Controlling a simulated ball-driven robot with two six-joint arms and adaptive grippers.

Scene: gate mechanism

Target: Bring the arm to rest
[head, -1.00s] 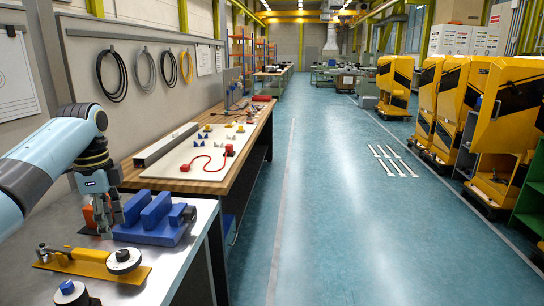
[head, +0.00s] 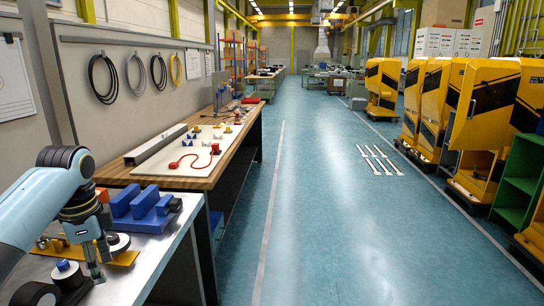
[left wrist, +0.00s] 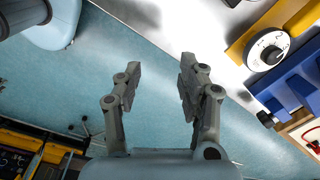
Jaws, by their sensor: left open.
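My left arm comes in from the left in the head view. My left gripper (head: 98,268) hangs with its fingers down over the front edge area of the grey metal table (head: 150,262). In the left wrist view the two fingers (left wrist: 160,85) stand apart with nothing between them, over blue floor and the table's edge. The yellow gate mechanism (head: 125,257) with its round dial (head: 118,242) lies behind the gripper, partly hidden by it. The dial also shows in the left wrist view (left wrist: 270,52). My right gripper is out of view.
A blue vise-like block (head: 140,208) stands on the table behind the mechanism. A dark round knob piece (head: 68,272) is close left of the gripper. A wooden workbench (head: 190,180) carries a red cable and small parts.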

